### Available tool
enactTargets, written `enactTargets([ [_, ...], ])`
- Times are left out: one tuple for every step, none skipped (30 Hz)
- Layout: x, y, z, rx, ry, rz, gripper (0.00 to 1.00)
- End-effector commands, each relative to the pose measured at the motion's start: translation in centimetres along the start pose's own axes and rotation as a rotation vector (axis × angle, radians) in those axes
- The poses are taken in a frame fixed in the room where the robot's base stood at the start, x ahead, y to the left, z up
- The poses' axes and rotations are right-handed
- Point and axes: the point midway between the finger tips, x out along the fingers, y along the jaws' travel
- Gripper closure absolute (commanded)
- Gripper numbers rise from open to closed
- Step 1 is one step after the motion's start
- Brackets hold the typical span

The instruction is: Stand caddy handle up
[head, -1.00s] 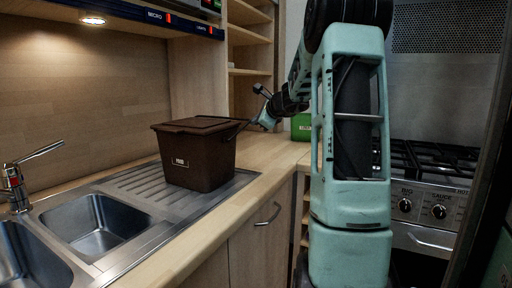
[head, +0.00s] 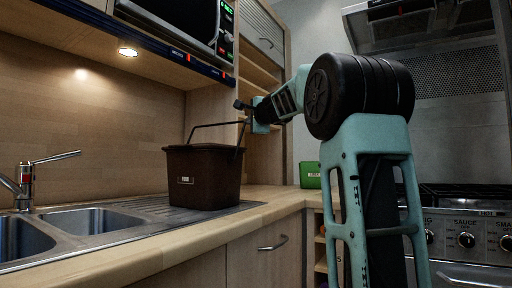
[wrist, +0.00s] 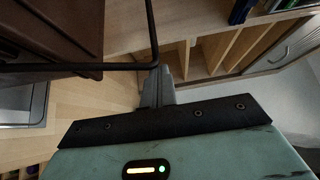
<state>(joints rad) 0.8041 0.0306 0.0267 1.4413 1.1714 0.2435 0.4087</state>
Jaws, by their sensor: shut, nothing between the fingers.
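The brown caddy (head: 203,178) stands upright on the draining board in the head view. Its thin dark handle (head: 215,125) is raised above the rim, with its bar across the top. In the wrist view part of the caddy (wrist: 60,28) is at upper left, and the handle (wrist: 80,67) runs in from the left to a corner at my fingertips. My gripper (head: 247,121) is at the right end of the raised handle, above the caddy's right side. Its fingers (wrist: 158,83) are closed together, at or against the handle corner; contact is hard to tell.
The sink (head: 85,220) and tap (head: 27,182) are left of the caddy. A green box (head: 310,175) stands on the counter to the right, before the cooker (head: 465,230). A microwave (head: 185,22) and open shelves (head: 258,72) are above and behind.

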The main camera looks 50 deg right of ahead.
Motion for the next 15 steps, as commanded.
enactTargets([
  [-0.3,1.0,0.7,-0.032,-0.005,-0.024,1.0],
  [-0.5,0.8,0.9,-0.05,-0.005,-0.039,1.0],
  [-0.8,0.7,1.3,-0.076,-0.005,-0.056,1.0],
  [-1.0,0.5,1.5,-0.093,-0.005,-0.07,1.0],
  [-1.2,0.4,1.7,-0.111,-0.004,-0.083,1.0],
  [-1.4,0.3,2.1,-0.134,-0.004,-0.1,1.0],
  [-1.6,0.2,2.3,-0.151,-0.004,-0.113,1.0],
  [-1.8,0.1,2.5,-0.168,-0.004,-0.124,1.0],
  [-2.0,0.0,2.9,-0.189,-0.004,-0.14,1.0],
  [-2.1,-0.1,3.1,-0.203,-0.004,-0.15,1.0],
  [-2.3,-0.2,3.2,-0.218,-0.003,-0.161,1.0],
  [-2.5,-0.2,3.5,-0.237,-0.003,-0.173,1.0],
  [-2.6,-0.3,3.7,-0.25,-0.003,-0.183,1.0],
  [-2.7,-0.4,3.9,-0.263,-0.004,-0.192,1.0],
  [-2.9,-0.5,4.1,-0.278,-0.004,-0.203,1.0],
])
